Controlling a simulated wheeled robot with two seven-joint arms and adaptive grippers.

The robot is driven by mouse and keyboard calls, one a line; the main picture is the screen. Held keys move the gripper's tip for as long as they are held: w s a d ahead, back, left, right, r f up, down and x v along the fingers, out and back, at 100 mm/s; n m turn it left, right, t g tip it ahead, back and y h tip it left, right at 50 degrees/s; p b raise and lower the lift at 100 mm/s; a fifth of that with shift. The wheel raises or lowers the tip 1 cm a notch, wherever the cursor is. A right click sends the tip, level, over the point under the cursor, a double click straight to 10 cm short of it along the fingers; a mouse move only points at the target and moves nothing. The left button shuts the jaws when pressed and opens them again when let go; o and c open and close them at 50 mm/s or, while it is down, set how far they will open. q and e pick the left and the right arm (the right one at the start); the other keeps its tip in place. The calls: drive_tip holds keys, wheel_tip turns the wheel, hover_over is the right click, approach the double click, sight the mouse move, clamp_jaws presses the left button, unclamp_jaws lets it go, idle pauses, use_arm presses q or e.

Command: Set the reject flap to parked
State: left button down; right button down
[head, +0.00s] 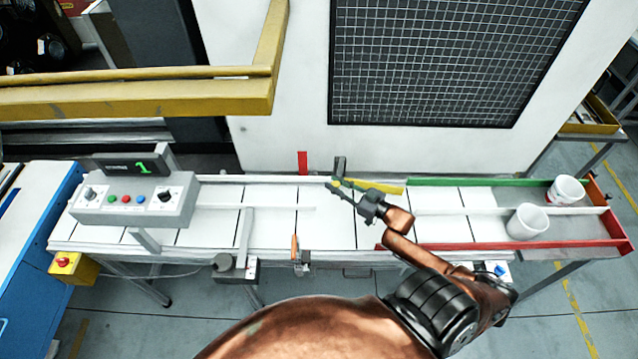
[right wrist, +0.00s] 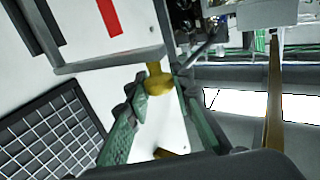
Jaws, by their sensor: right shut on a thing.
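The reject flap appears to be the yellow bar (head: 385,187) at the conveyor's back edge, running from a grey post (head: 340,166) rightward to the green rail. My right gripper (head: 333,187) is at the flap's left end, by the post. In the right wrist view, a yellow knob-like part (right wrist: 157,80) sits between the fingertips of my right gripper (right wrist: 162,88), which is shut on it. The fingers partly hide where the knob joins the flap. My left gripper is in neither view.
The conveyor (head: 310,232) has a grey control box (head: 135,200) with a green "1" display at left. Two white cups (head: 528,222) (head: 566,190) stand in the lanes at right, between green (head: 455,182) and red (head: 520,245) rails. A red upright tab (head: 303,163) stands behind.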

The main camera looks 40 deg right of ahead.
drive_tip(key=shift+s+d+f+n+g+y+b, duration=0.1)
drive_tip(key=shift+s+d+n+g+y+b, duration=0.3)
drive_tip(key=shift+s+d+n+y+b, duration=0.4)
drive_tip(key=shift+s+d+n+g+y+b, duration=0.35)
drive_tip(key=shift+n+y+b, duration=0.2)
drive_tip(key=shift+y, duration=0.55)
drive_tip(key=c, duration=1.7)
unclamp_jaws()
drive_tip(key=shift+s, duration=0.15)
drive_tip(key=v, duration=1.2)
